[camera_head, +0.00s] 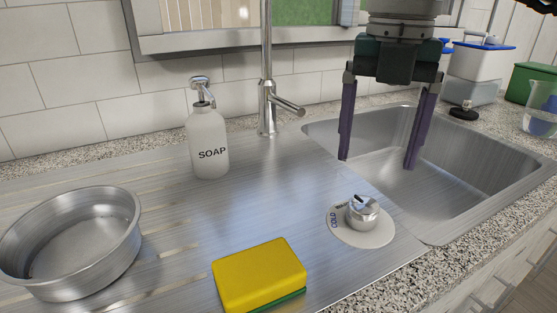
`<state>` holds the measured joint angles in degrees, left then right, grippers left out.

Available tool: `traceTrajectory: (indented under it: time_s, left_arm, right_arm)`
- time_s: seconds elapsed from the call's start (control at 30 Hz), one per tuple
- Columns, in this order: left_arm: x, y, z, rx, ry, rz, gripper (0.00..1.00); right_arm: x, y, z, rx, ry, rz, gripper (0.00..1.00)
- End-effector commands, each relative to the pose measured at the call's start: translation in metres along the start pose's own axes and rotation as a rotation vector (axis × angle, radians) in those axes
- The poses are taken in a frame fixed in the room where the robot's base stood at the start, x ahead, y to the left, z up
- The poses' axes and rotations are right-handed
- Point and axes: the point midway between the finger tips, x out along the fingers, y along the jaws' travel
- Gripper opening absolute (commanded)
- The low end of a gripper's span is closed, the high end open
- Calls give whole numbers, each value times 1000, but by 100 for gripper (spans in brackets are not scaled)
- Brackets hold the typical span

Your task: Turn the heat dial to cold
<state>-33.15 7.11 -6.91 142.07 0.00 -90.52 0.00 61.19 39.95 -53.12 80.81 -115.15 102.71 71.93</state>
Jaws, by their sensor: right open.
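The heat dial (363,212) is a small metal knob on a round pale plate (347,236) at the front right of the steel sink top. The word COLD is printed on the plate's left side, and a dark mark shows on the knob's upper left. Other lettering near the knob is too small to read. My right gripper (377,164) points down above and behind the dial, over the left part of the basin. Its two purple fingers are wide apart with nothing between them, and they do not touch the dial. My left gripper is out of view.
A yellow sponge (258,274) lies left of the dial. A metal bowl (75,240) stands at far left, and a white soap bottle (208,140) behind. The faucet (268,100) rises at the back. The sink basin (455,165) is empty. Containers (477,70) stand back right.

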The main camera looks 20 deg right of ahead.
Motion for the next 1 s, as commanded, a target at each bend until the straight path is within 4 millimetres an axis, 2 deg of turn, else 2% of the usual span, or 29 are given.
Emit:
traceTrajectory:
  time_s: [0.3,0.5,0.87,1.0]
  left_arm:
    - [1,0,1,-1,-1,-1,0]
    - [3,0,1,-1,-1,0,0]
    - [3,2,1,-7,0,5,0]
    - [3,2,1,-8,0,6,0]
  right_arm:
    - [61,1,-3,-5,7,1,86]
    - [86,2,-3,-7,6,4,86]
    - [92,2,-2,-8,5,6,86]
    - [92,2,-2,-8,5,6,70]
